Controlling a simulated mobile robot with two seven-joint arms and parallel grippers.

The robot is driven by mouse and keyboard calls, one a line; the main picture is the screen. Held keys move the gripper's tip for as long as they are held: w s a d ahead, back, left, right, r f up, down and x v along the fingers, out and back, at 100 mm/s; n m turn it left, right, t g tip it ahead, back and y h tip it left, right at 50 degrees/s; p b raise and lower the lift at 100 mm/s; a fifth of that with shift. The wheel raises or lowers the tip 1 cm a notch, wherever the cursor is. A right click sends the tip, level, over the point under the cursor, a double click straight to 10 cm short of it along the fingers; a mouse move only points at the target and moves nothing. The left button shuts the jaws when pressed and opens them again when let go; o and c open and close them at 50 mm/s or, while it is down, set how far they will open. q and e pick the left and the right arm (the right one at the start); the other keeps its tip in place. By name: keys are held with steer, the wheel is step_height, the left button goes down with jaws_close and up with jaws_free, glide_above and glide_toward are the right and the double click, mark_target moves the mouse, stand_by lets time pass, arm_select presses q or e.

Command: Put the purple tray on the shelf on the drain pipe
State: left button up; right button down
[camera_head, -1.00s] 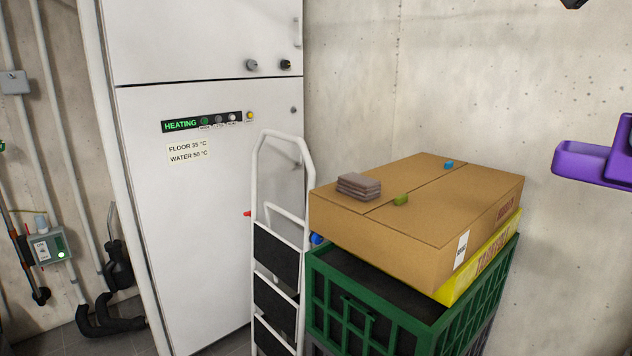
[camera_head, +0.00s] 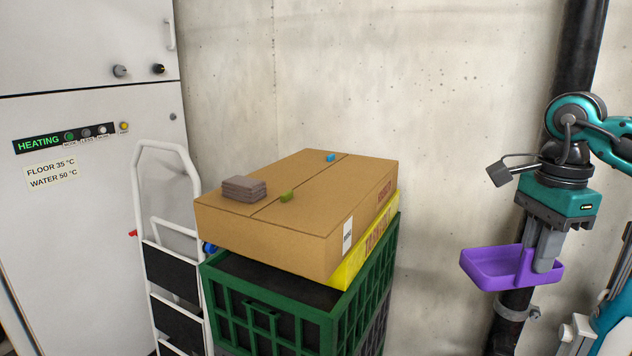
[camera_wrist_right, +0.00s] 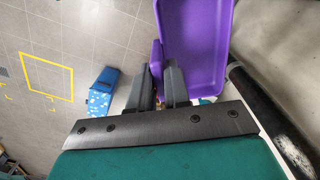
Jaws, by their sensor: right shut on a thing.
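The purple tray (camera_head: 487,271) hangs level in my right gripper (camera_head: 544,262), in front of the black drain pipe (camera_head: 578,52) at the right. The gripper points down and is shut on the tray's upright part. In the right wrist view, the tray (camera_wrist_right: 195,35) extends beyond the fingers (camera_wrist_right: 168,85), and the dark pipe (camera_wrist_right: 262,108) runs close on the right. The tray hides part of the pipe; I cannot tell whether they touch. A metal clamp (camera_head: 512,313) sits on the pipe below the tray. I make out no shelf. My left gripper is out of view.
A cardboard box (camera_head: 310,215) lies on a yellow box (camera_head: 362,250) and green crate (camera_head: 330,325), left of the tray. A white stepladder (camera_head: 139,200) stands before the heating cabinet (camera_head: 90,215). A blue patterned object (camera_wrist_right: 102,92) is on the floor. Bare wall separates crate and pipe.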

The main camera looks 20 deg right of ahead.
mark_target(495, 289)
steer(key=shift+w+a+f+n, duration=0.2)
steer(key=shift+f+n, duration=0.1)
steer(key=shift+f, duration=0.25)
steer(key=a+f+n, duration=0.1)
steer(key=f, duration=0.1)
steer(key=w+a+f+n, duration=0.1)
steer(key=a, duration=0.1)
steer(key=a+f+n, duration=0.1)
steer(key=f, duration=0.1)
steer(key=shift+w+a+f+n, duration=0.15)
steer(key=shift+w+f+n, duration=0.15)
steer(key=shift+w+n, duration=0.1)
steer(key=w+a+f+n, duration=0.2)
steer(key=a+n, duration=0.3)
steer(key=a, duration=0.2)
steer(key=w+a+f+n, duration=0.2)
steer(key=a+f+n, duration=0.1)
steer(key=a+n, duration=0.3)
steer(key=w+a+f+n, duration=0.1)
steer(key=a+f+n, duration=0.1)
steer(key=a+n, duration=0.3)
steer(key=a, duration=0.4)
steer(key=shift+w+a+f+n, duration=0.25)
steer(key=shift+w+a+n, duration=0.15)
